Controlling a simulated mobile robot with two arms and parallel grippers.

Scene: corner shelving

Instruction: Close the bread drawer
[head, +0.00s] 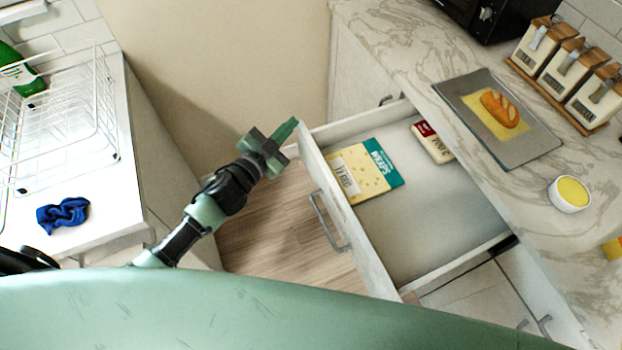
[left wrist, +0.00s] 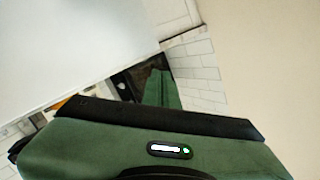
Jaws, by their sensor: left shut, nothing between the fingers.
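The drawer (head: 440,232) stands pulled out from under the marble counter at the right of the head view. It holds a pack of cheese (head: 365,172) and a smaller red and cream packet (head: 431,142). Its white front (head: 352,220) carries a grey bar handle (head: 327,222). My left gripper (head: 290,128) is shut and empty, just left of the drawer front's far top corner. I cannot tell whether it touches the front. In the left wrist view its green fingers (left wrist: 161,88) show close together beside a large pale surface. My right gripper is not in view.
On the counter (head: 520,185) are a grey board (head: 530,145) with a bread loaf (head: 499,109), a small bowl (head: 569,193) and several canisters (head: 567,70). A left counter holds a wire rack (head: 70,125) and a blue cloth (head: 63,215). Wooden floor (head: 275,240) lies between.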

